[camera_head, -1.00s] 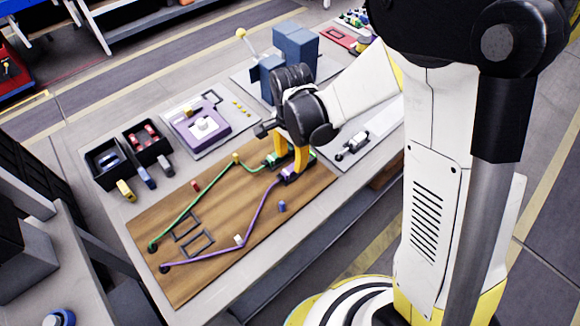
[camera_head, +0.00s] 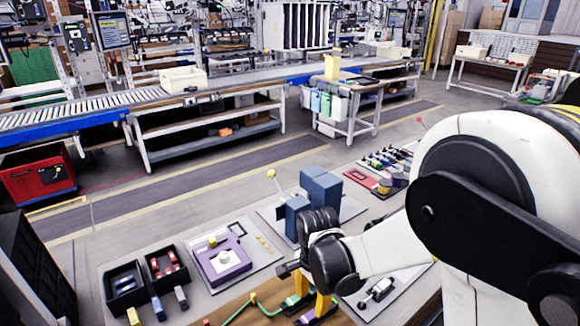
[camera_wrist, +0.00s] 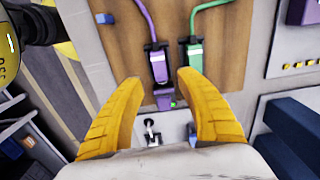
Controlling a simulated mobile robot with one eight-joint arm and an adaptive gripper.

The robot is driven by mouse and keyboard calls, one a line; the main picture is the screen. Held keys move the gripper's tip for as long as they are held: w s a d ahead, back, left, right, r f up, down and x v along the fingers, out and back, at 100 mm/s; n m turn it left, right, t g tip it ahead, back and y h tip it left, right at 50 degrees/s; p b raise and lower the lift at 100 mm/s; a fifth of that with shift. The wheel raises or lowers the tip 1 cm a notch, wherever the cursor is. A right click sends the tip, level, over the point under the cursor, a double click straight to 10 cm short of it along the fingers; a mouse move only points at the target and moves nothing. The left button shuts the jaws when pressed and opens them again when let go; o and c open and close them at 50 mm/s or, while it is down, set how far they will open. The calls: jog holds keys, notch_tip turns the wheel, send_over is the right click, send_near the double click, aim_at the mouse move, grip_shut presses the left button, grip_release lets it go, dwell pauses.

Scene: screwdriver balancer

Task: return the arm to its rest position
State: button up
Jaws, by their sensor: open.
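My gripper (camera_wrist: 159,98) shows in the wrist view as two yellow fingers spread apart with nothing held between them. Below them lie the ends of a purple cable (camera_wrist: 147,20) and a green cable (camera_wrist: 195,30) on a wooden board (camera_wrist: 120,45), each with a connector of its own colour. In the head view my gripper (camera_head: 315,300) points down over the board (camera_head: 262,298), low in the picture, near the green cable (camera_head: 238,312). My arm reaches in from the right.
Left of my gripper in the head view are a purple fixture (camera_head: 222,262) and two black bins (camera_head: 125,285). Blue blocks (camera_head: 320,188) stand just behind the wrist. A small metal part (camera_head: 376,291) lies to the right. Open floor and a conveyor (camera_head: 60,115) lie beyond the table.

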jog(key=s+d+r+n+t, duration=0.3)
jog(key=s+d+r+n, duration=0.2)
jog(key=r, duration=0.4)
jog(key=s+d+r+n+t, duration=0.4)
jog(key=s+d+r+n, duration=0.1)
jog(key=r, duration=0.4)
jog(key=shift+s+d+r+n, duration=0.25)
jog(key=shift+s+d+n, duration=0.05)
jog(key=shift+s+d, duration=0.55)
